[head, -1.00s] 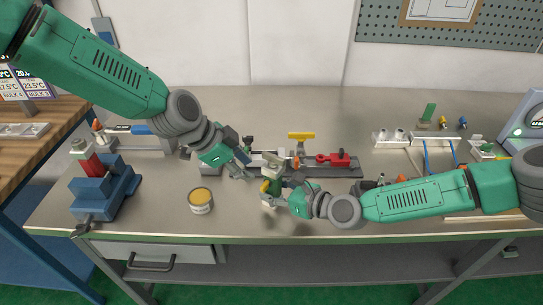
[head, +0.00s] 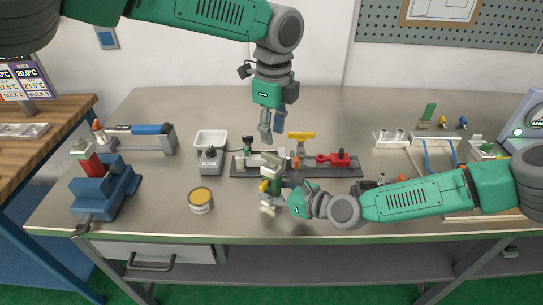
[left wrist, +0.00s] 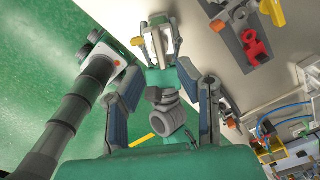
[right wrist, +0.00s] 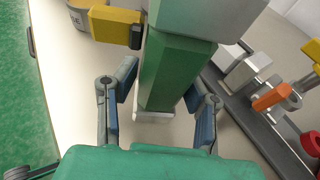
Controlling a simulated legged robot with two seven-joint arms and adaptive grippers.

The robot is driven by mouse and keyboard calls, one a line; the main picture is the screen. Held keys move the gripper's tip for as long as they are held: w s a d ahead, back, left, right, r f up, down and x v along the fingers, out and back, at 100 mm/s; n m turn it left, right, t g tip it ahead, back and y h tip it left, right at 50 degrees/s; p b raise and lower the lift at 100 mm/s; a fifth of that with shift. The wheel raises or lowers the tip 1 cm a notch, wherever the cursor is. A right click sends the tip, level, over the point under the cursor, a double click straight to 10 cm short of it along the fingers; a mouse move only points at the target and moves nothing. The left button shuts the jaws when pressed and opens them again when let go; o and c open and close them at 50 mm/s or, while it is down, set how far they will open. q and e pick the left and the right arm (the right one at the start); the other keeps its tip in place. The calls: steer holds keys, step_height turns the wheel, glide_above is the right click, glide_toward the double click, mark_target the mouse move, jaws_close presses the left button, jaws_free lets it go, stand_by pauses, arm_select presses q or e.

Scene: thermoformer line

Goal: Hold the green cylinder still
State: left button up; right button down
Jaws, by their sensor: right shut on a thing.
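The green cylinder (head: 274,187) stands near the middle of the bench, with a pale block on top and a yellow part on its side. In the right wrist view its green body (right wrist: 172,75) fills the space between my right fingers. My right gripper (head: 288,187) is shut on it from the right; the finger contact itself is partly hidden. My left gripper (head: 272,129) points down above and behind the cylinder, its fingers apart and empty. Its spread fingers also show in the left wrist view (left wrist: 160,112), with my right arm below.
A grey rail (head: 240,168) with a red clamp (head: 333,159) and a yellow handle (head: 301,135) lies just behind the cylinder. A yellow-topped can (head: 201,201), a white tray (head: 211,138) and a blue vise (head: 104,190) stand to the left.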

mark_target(274, 157)
arm_select(q)
steer(key=shift+d+f, duration=0.15)
steer(key=shift+f, duration=3.7)
jaws_close()
steer(key=m, duration=0.4)
steer(key=shift+m, duration=0.4)
